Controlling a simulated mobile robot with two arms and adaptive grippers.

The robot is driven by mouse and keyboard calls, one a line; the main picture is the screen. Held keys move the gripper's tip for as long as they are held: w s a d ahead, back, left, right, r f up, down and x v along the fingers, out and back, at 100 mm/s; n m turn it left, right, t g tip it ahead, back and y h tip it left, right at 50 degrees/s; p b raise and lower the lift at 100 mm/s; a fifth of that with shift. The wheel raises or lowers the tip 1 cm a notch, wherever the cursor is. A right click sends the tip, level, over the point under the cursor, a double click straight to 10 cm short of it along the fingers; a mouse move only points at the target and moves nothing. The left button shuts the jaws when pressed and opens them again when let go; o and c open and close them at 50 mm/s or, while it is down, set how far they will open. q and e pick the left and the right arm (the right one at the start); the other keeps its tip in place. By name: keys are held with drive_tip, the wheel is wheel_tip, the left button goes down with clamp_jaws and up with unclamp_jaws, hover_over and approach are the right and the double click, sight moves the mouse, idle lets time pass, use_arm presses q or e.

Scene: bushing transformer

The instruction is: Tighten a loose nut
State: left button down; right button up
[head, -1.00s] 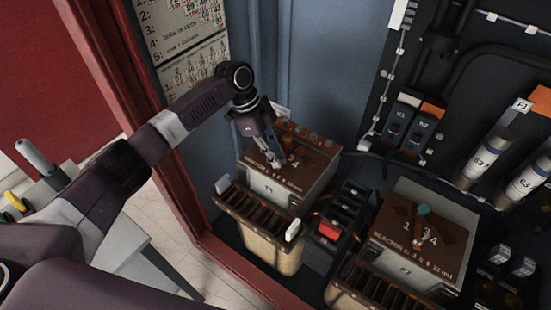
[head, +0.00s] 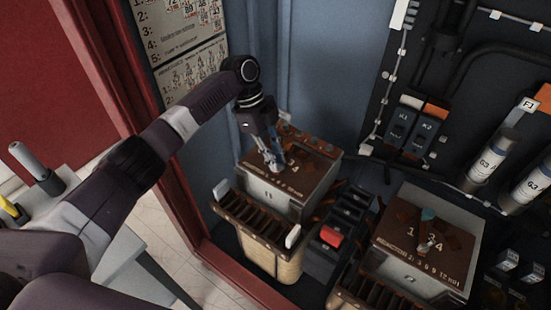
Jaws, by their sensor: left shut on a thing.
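My left gripper (head: 277,163) comes down from above onto the brown top plate of the left transformer unit (head: 270,193). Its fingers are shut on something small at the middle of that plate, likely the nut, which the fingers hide. The right unit (head: 410,281) has a similar brown top with numbers and a small metal fitting (head: 428,244) at its middle, with a teal piece (head: 428,214) beside it. My right gripper is not in view.
A red switch (head: 331,236) on a dark block stands between the two units. Breakers (head: 405,123) and grey cylinders (head: 487,160) are on the back panel at the right. The red cabinet frame (head: 188,200) stands close to my left arm. A grey table with a tool (head: 36,168) is at the left.

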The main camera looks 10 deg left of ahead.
use_arm(q)
drive_tip(key=c, duration=2.1)
unclamp_jaws()
drive_tip(key=shift+d+f, duration=0.1)
drive_tip(key=v, duration=1.2)
